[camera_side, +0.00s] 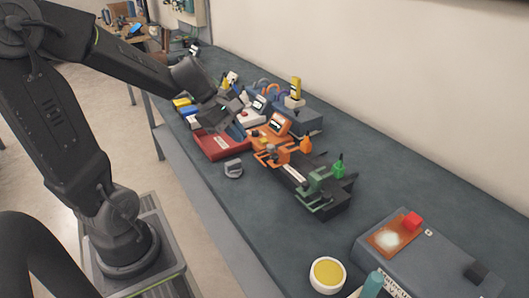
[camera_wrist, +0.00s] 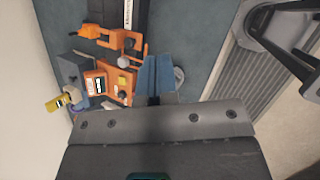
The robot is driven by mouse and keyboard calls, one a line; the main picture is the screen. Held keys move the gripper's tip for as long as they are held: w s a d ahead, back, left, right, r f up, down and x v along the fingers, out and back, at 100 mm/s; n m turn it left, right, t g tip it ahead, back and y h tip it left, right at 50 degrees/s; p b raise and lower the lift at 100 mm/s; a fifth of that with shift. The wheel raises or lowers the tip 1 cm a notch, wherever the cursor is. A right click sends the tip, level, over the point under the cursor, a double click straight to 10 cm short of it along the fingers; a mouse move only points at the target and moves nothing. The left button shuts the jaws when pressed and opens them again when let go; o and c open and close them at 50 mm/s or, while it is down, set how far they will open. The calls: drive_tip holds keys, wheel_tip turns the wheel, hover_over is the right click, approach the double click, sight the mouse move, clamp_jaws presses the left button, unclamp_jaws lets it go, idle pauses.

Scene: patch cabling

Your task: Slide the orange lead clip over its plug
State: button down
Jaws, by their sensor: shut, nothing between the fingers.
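Orange parts stand mid-bench in the side view: an orange unit with a small display (camera_side: 277,124) and an orange clamp-like fixture (camera_side: 268,156) with a knob. The wrist view also shows the orange unit (camera_wrist: 96,84) and orange fixture (camera_wrist: 100,33) at upper left. I cannot tell which orange piece is the lead clip, nor make out its plug. My gripper (camera_side: 213,118) is over the red tray, left of the orange unit. In the wrist view its bluish fingers (camera_wrist: 156,62) are together, shut and empty, right of the orange parts.
A red tray (camera_side: 218,149) lies below my gripper. A green fixture (camera_side: 317,187) stands on the dark rail nearer the camera. A small grey round part (camera_side: 233,169) sits on the bench. A grey box (camera_side: 440,262) and yellow-filled cup (camera_side: 327,274) are at the near end. Bench between is clear.

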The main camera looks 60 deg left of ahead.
sight(279, 152)
drive_tip(key=w+a+f+n+t, duration=0.15)
drive_tip(key=a+f+n, duration=0.25)
drive_tip(key=a+n, duration=0.5)
drive_tip(key=x, duration=0.9)
drive_tip(key=shift+d, duration=0.2)
drive_tip(key=w, duration=0.1)
drive_tip(key=w+d, duration=0.1)
drive_tip(key=shift+w+d+f, duration=0.2)
drive_tip(key=shift+w+f, duration=0.15)
drive_tip(key=shift+w, duration=0.05)
drive_tip(key=shift+w+d+f, duration=0.1)
drive_tip(key=shift+w+d, duration=0.05)
drive_tip(key=shift+w, duration=0.25)
drive_tip(key=shift+w, duration=2)
drive_tip(key=shift+s, duration=0.1)
